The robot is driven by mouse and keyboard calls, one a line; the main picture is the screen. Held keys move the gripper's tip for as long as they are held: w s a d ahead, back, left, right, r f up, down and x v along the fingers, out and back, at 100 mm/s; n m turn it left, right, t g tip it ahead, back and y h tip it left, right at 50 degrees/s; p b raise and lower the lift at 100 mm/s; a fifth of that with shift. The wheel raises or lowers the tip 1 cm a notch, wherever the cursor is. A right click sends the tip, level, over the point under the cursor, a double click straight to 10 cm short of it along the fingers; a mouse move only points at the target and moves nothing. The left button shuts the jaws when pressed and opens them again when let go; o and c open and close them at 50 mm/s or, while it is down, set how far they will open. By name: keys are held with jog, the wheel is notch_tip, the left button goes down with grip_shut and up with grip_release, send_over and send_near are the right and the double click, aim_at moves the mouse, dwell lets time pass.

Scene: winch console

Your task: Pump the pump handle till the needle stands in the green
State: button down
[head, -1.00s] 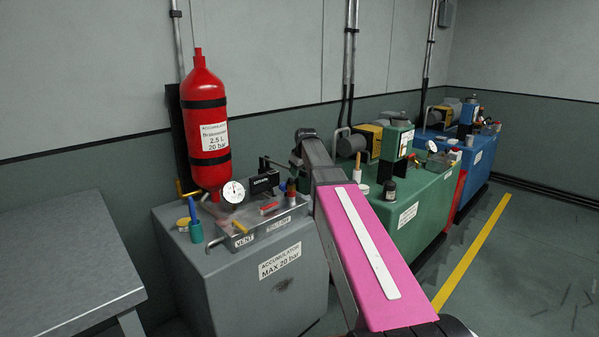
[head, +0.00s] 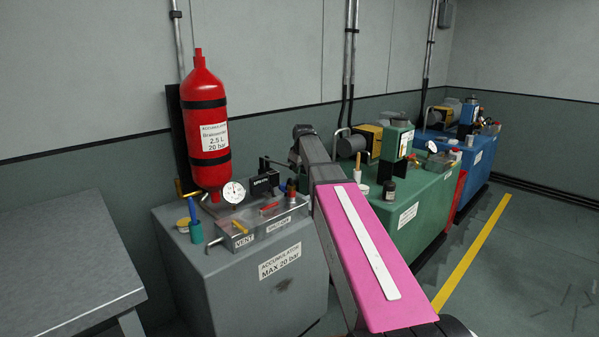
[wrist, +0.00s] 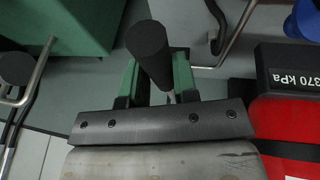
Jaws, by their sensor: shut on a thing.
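The pump handle (wrist: 150,50) shows in the wrist view as a black round grip, end towards the camera. My gripper (wrist: 155,76) has its green fingers on either side of the grip, shut on it. In the head view my forearm hides the fingers. The white round gauge (head: 234,192) faces the camera on the grey accumulator unit, left of a black readout box; its needle and coloured zones are too small to read. The readout box (wrist: 290,66) shows "370 kPa" in the wrist view.
A red accumulator bottle (head: 205,130) stands behind the gauge on the grey unit (head: 265,280). A valve block with VENT and other labels lies in front. A green unit (head: 425,205) and a blue unit (head: 475,165) stand to the right. A grey table (head: 70,265) is at left.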

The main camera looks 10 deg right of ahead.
jog(key=w+a+r+g+h, duration=0.1)
jog(key=w+r+g, duration=0.1)
jog(key=r, duration=0.4)
jog(key=w+a+r+g+h, duration=0.2)
jog(key=r+g, duration=0.1)
jog(key=r, duration=0.3)
jog(key=shift+w+r, duration=0.2)
jog(key=shift+r, duration=0.05)
jog(key=c, duration=0.9)
grip_release()
jog(key=v, duration=1)
jog(key=shift+a+r, duration=0.25)
jog(key=shift+r, duration=0.1)
